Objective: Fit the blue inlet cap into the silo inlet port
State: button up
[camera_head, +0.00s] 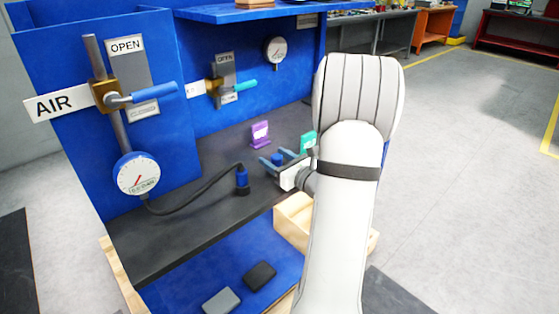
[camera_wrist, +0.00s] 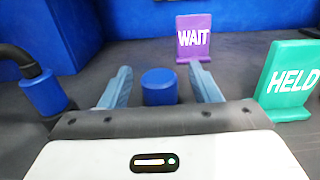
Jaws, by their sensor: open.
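A small blue cylinder, which looks like the blue inlet cap (camera_wrist: 160,88), stands upright on the dark bench. It also shows in the head view (camera_head: 278,159). My gripper (camera_wrist: 160,70) is open, with one light blue finger on each side of this cylinder and a visible gap on both sides. In the head view my gripper (camera_head: 272,158) is low over the bench. The cylinder's lower part is hidden behind the gripper body in the wrist view. I cannot identify the silo inlet port in either view.
Left of my gripper stands a blue fitting (camera_head: 242,180) with a black hose to a gauge (camera_head: 137,174). A purple WAIT sign (camera_wrist: 194,38) stands behind, and a green HELD sign (camera_wrist: 290,82) stands close at right. A wooden box (camera_head: 292,225) is below the bench edge.

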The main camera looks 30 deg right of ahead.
jog(key=shift+w+a, duration=0.1)
jog(key=shift+w, duration=0.8)
jog(key=shift+c, duration=0.2)
jog(key=c, duration=1)
